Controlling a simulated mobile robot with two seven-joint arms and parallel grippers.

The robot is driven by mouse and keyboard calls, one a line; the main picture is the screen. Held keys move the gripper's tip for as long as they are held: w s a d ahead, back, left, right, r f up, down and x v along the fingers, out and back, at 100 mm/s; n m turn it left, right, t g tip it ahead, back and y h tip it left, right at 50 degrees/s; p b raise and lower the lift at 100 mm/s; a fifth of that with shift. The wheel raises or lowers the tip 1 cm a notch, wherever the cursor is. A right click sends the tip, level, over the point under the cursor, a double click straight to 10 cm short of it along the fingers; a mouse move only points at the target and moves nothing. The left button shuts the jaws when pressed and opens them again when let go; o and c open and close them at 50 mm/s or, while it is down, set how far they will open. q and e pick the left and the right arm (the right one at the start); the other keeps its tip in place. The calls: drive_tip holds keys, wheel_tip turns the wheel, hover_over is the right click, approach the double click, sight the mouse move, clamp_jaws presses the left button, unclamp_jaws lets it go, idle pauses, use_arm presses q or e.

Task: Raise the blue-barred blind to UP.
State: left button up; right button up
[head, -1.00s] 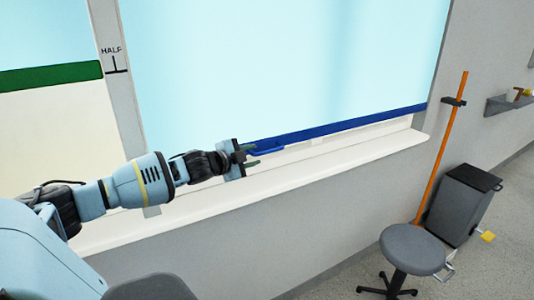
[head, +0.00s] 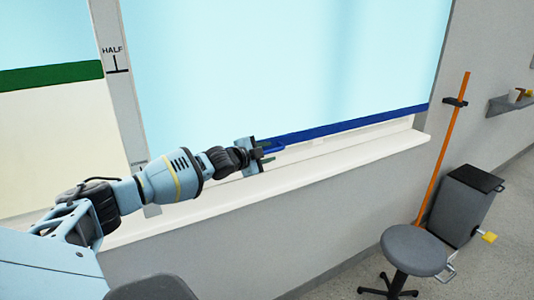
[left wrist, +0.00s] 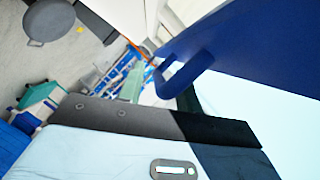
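The blue-barred blind (head: 290,60) hangs low, its blue bar (head: 350,125) just above the white sill. A blue loop handle (head: 274,147) sticks out from the bar near its left part. In the left wrist view the handle (left wrist: 187,68) and the bar (left wrist: 240,50) are close in front of the fingers. My left gripper (head: 268,154) is at the handle with its fingers apart. One finger appears near each side of the handle; I cannot tell whether they touch it. My right gripper is not in view.
The white sill (head: 330,168) runs below. A grey stool (head: 412,250), a dark bin (head: 465,205) and an orange pole (head: 443,150) stand at right.

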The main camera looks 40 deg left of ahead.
use_arm(q)
drive_tip(key=shift+w, duration=0.15)
drive_tip(key=shift+c, duration=0.2)
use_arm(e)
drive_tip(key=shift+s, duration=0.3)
use_arm(q)
clamp_jaws()
